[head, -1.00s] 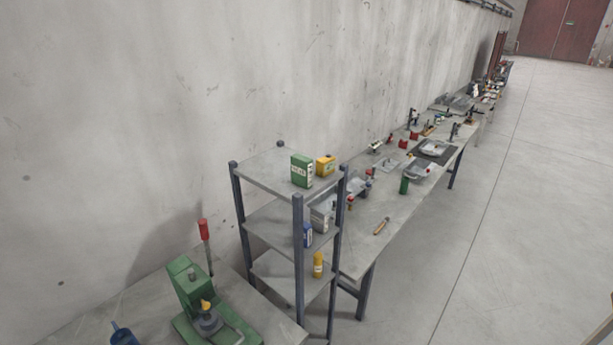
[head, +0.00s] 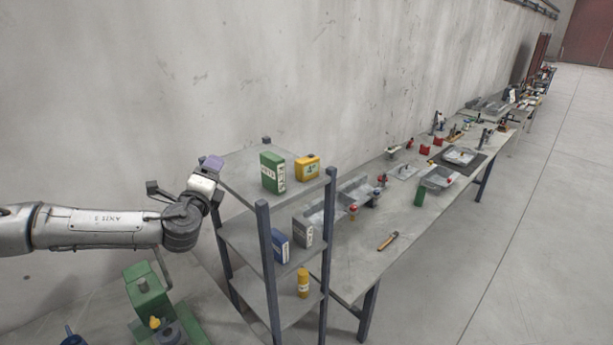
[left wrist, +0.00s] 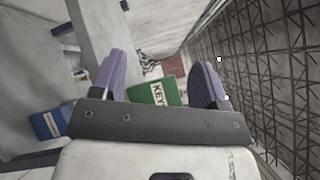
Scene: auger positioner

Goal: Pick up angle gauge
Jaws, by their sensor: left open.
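No object in view is clearly marked as the angle gauge; I cannot tell which it is. A green box (head: 272,172) and a yellow box (head: 307,168) with a small label stand upright on the top shelf in the head view. My left gripper (head: 211,163) is at the shelf's left edge, apart from both boxes. In the left wrist view my left gripper (left wrist: 163,80) has its purple fingers wide apart and empty. The green box, lettered "KEY", shows beyond them (left wrist: 160,93). My right gripper is in neither current view.
The shelf rack (head: 264,232) has dark posts. Lower shelves hold a blue box (head: 280,246), a grey box (head: 302,232) and a yellow bottle (head: 303,283). A green machine (head: 148,290) stands at lower left. The long bench (head: 350,265) carries several tools. The floor at right is clear.

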